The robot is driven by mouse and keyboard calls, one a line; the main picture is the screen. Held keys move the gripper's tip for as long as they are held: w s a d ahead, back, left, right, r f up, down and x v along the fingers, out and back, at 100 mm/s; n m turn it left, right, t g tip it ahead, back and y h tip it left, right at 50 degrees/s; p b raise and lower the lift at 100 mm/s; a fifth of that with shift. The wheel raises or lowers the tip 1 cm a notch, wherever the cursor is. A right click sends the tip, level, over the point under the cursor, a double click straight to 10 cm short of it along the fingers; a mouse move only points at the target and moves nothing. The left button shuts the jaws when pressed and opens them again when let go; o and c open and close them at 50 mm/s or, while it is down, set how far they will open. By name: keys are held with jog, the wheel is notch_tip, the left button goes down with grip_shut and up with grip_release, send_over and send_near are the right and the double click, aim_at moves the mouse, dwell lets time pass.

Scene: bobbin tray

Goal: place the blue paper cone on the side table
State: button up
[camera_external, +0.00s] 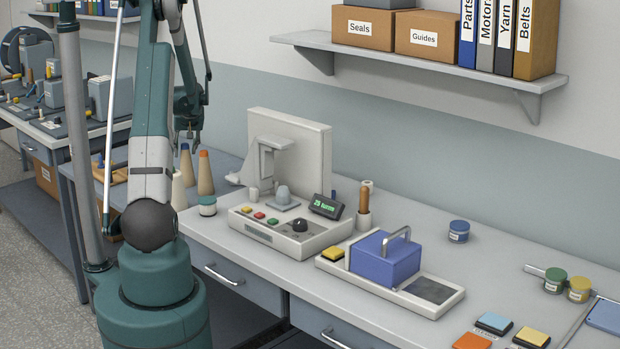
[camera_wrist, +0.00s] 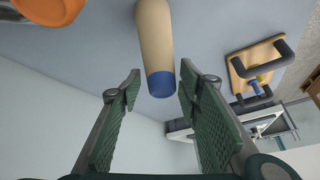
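The blue paper cone (camera_wrist: 155,45), cream with a blue tip, stands at the back left of the bench in the external view (camera_external: 186,166). In the wrist view its blue tip lies at the mouth of my gripper (camera_wrist: 159,85), between the two green pads, with a gap on each side. My gripper (camera_external: 190,137) is open and empty, just above the cone in the external view. I cannot tell for sure which surface is the side table.
An orange-tipped cone (camera_external: 206,173) stands close on the right, and a pale cone (camera_external: 178,191) stands in front. A wooden holder (camera_wrist: 262,62) also shows in the wrist view. A control box (camera_external: 270,237) is to the right. Machines (camera_external: 105,97) stand on the left table (camera_external: 35,148).

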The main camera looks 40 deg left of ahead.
jog(key=v, duration=0.8)
jog(key=shift+p, duration=0.35)
dwell(0.4)
